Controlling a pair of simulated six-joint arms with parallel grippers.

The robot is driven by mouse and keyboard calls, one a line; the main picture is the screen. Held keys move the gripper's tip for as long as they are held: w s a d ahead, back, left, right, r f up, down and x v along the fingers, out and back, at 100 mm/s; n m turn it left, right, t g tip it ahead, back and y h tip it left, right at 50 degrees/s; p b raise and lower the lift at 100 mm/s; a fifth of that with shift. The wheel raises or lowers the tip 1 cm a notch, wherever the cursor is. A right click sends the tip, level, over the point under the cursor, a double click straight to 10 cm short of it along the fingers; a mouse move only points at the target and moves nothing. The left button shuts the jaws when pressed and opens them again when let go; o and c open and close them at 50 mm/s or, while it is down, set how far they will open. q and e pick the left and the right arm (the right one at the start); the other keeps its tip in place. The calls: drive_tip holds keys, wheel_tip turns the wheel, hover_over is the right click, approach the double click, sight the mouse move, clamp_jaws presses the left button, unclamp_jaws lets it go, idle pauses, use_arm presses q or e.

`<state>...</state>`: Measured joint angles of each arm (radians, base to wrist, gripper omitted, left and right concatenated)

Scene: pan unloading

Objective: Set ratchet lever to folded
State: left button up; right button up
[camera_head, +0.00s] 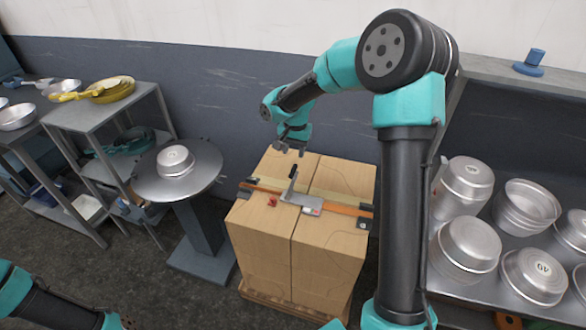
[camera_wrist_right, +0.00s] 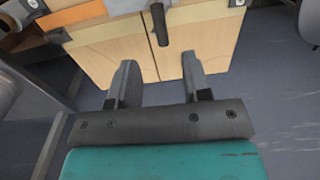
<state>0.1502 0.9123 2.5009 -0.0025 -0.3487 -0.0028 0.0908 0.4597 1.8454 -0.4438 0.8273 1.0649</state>
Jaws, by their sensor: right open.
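The ratchet (camera_head: 303,200) sits on an orange strap across the top of the cartons. Its dark lever (camera_head: 291,184) stands up, tilted, from the grey ratchet body. The lever (camera_wrist_right: 160,25) also shows at the top of the right wrist view, beyond the fingertips. My right gripper (camera_head: 290,149) is open and empty, above the back edge of the cartons and behind the lever in the head view. Its two fingers (camera_wrist_right: 158,65) are spread and apart from the lever. Only links of my left arm show at the lower left; its gripper is out of view.
The strap (camera_head: 345,209) crosses a stack of cartons (camera_head: 340,240) with a small red piece (camera_head: 272,200) on it. A round stand (camera_head: 150,188) with a pan (camera_head: 175,160) is at left. Shelves with pans stand far left; a bench with several metal pots (camera_head: 470,242) is at right.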

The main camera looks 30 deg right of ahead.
sight(293, 170)
wheel_tip(293, 170, down, 9)
drive_tip(key=shift+w+a+r, duration=0.1)
drive_tip(key=shift+r, duration=0.1)
idle(0.3)
clamp_jaws()
idle(0.4)
